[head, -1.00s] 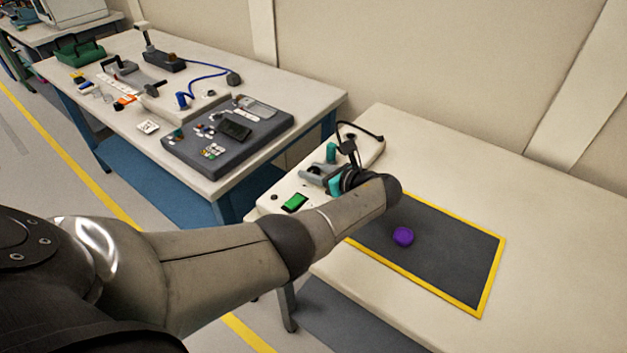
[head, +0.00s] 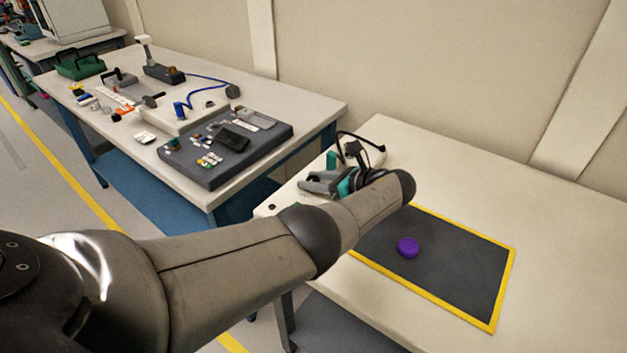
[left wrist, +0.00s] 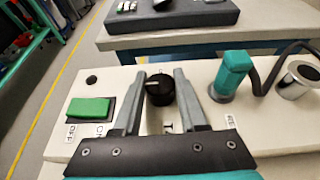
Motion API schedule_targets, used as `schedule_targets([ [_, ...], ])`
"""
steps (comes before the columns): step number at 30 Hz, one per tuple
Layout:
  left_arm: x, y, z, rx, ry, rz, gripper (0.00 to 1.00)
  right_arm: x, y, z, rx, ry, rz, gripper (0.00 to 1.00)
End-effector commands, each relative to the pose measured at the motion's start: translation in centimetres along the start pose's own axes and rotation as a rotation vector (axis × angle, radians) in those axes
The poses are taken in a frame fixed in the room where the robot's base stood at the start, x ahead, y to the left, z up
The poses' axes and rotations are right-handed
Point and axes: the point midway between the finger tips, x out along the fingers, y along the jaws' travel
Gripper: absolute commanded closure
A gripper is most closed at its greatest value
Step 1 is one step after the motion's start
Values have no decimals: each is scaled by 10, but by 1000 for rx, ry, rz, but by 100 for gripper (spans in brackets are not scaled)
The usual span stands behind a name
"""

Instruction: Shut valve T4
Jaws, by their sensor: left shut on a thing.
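A round black knob (left wrist: 160,89) with a white pointer mark stands on a pale panel (left wrist: 65,138) in the left wrist view. A label below it is mostly covered, and I cannot read it fully. My left gripper (left wrist: 164,82) has a grey finger on each side of the knob and is shut on it. In the head view my left gripper (head: 316,184) is low over the same panel, at the back left of the near bench, and the knob is hidden there. My right gripper is not in view.
On the panel, a green switch (left wrist: 90,107) lies left of the knob; a teal handle (left wrist: 233,73) and a silver cylinder (left wrist: 298,79) with a black cable stand right. A purple puck (head: 408,248) lies on a yellow-edged dark mat (head: 450,270). A cluttered table (head: 300,100) stands behind.

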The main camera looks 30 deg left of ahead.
Motion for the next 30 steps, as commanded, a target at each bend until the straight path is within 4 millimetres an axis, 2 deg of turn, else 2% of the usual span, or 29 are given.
schedule_targets([
  [1,1,0,1,-1,-2,2,56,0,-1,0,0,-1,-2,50],
  [9,1,0,1,0,-1,1,29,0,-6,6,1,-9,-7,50],
  [19,-6,0,1,0,0,-2,29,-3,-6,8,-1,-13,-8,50],
  [23,-27,-1,2,1,2,-3,29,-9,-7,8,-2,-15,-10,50],
  [30,-85,-1,2,-1,2,-4,29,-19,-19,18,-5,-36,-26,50],
])
